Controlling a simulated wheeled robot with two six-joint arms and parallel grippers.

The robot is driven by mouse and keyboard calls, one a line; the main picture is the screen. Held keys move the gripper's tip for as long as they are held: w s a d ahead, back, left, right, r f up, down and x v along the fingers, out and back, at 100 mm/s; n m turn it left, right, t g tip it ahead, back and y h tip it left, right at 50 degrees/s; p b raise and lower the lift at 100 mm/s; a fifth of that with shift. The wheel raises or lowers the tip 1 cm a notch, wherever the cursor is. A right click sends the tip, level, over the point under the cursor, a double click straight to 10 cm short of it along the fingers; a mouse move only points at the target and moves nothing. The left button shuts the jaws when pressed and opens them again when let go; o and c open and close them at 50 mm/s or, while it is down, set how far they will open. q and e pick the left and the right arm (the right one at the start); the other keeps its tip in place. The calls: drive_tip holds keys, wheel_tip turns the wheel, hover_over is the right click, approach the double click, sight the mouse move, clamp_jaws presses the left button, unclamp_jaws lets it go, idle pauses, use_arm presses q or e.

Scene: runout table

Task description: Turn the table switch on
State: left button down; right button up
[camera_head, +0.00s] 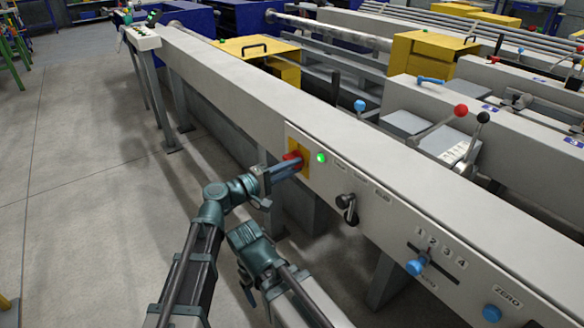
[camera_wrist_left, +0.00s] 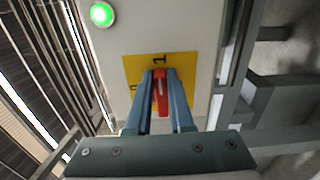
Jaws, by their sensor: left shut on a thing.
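The red table switch (camera_head: 291,156) sits on a yellow plate (camera_head: 293,143) on the side of the long grey runout table. In the left wrist view the red knob (camera_wrist_left: 160,98) lies between the two blue fingers of my left gripper (camera_wrist_left: 161,78), which is shut on it. The knob points in line with the "1" mark on the yellow plate (camera_wrist_left: 134,66). Part of the knob is hidden by the fingers. My left gripper (camera_head: 290,166) reaches it from the left in the head view. My right gripper (camera_head: 250,287) hangs low beside the table; its fingers are unclear.
A green lamp (camera_head: 321,158) glows right of the switch. A black lever (camera_head: 346,203), a blue-knobbed selector (camera_head: 416,266) with numbers and a blue ZERO button (camera_head: 492,313) are further right on the table side. Open floor (camera_head: 70,180) lies to the left.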

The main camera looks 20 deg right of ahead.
use_arm(q)
drive_tip(key=shift+s, duration=0.1)
idle(0.5)
drive_tip(key=c, duration=0.8)
unclamp_jaws()
drive_tip(key=v, duration=1.3)
drive_tip(key=shift+a, duration=0.4)
